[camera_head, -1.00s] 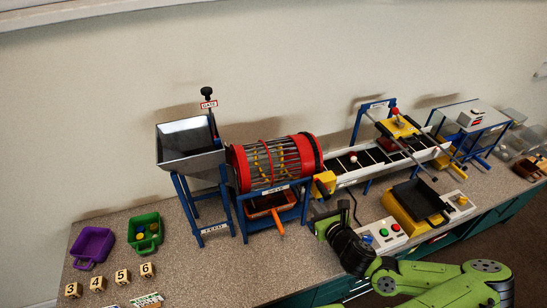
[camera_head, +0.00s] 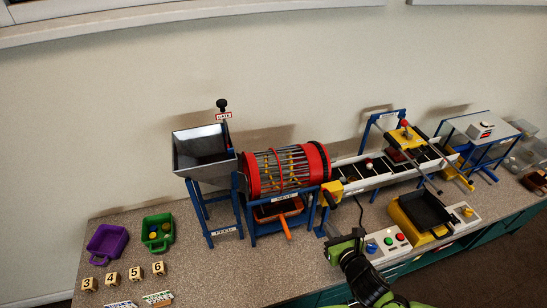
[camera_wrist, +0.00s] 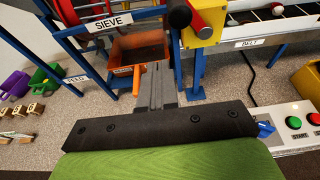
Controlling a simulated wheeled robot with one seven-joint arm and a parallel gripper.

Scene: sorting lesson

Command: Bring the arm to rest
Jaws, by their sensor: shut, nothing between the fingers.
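My gripper (camera_head: 343,243) is green and black and hangs over the bench's front part, below the yellow box at the sieve's right end. In the wrist view its grey fingers (camera_wrist: 156,86) are together with nothing between them. They point toward the orange-handled tray (camera_wrist: 140,52) under the sieve and appear apart from it. Part of my arm shows at the bottom edge of the head view; the rest is out of the picture.
The red-ended sieve drum (camera_head: 287,170) and the feed hopper (camera_head: 203,150) stand behind to the left. A control box with buttons (camera_head: 388,240) is close at my gripper's right. Purple (camera_head: 107,242) and green bins (camera_head: 157,232) stand far left.

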